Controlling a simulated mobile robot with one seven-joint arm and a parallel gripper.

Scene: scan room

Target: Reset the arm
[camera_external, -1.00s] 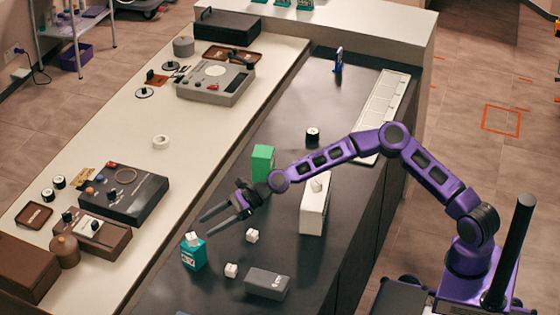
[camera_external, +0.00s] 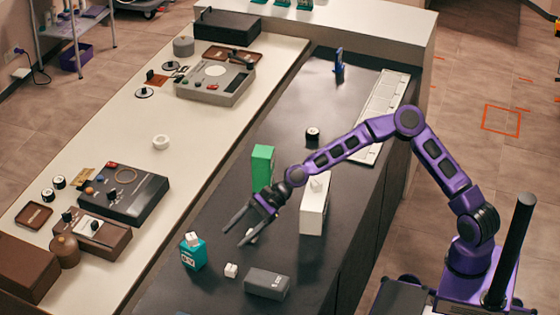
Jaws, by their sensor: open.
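My gripper (camera_external: 236,235) is open and appears empty, above the dark lower counter (camera_external: 220,283). Its fingers point down and to the left. A teal box (camera_external: 193,257) with a white cube on top stands to the left of the gripper. A green box (camera_external: 262,165) stands just beyond my wrist. A white upright box (camera_external: 313,213) stands to the right of the gripper, below my forearm.
Another white cube (camera_external: 231,270) and a dark grey box (camera_external: 267,282) lie nearer the camera. A black round piece (camera_external: 312,134) and a blue item (camera_external: 339,66) stand farther back. The pale raised counter (camera_external: 200,130) on the left holds several devices. The dark counter's middle back is clear.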

